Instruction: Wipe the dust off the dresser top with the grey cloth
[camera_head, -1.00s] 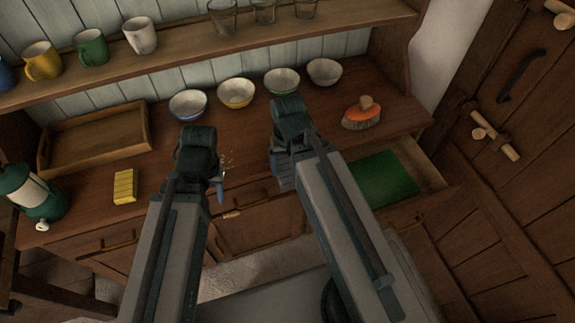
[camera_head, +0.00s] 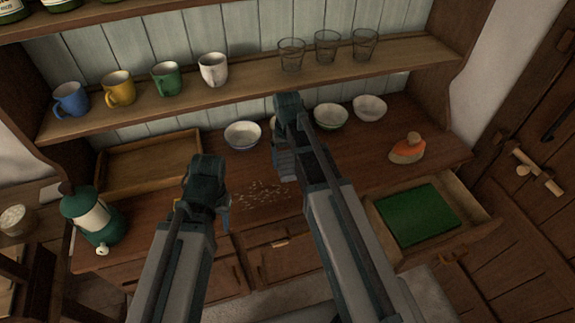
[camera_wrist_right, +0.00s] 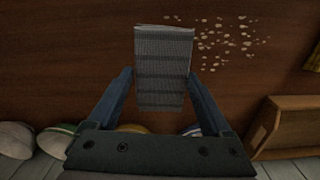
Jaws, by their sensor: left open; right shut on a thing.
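The dust (camera_head: 265,193) is a patch of pale specks on the brown dresser top (camera_head: 350,165), near the front edge. It also shows as specks in the right wrist view (camera_wrist_right: 232,40). My right gripper (camera_wrist_right: 160,95) is shut on the grey cloth (camera_wrist_right: 163,65), a folded striped piece between its fingers. In the wrist view the cloth is beside the dust patch; whether it touches the wood is unclear. In the head view my right gripper (camera_head: 284,165) is right of and behind the dust. My left gripper (camera_head: 224,208) is open, left of the dust.
A blue-rimmed bowl (camera_head: 243,135), green-rimmed bowl (camera_head: 331,116) and white bowl (camera_head: 369,107) stand at the back. An open drawer (camera_head: 465,205) holds something green. Mugs and glasses line the shelf.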

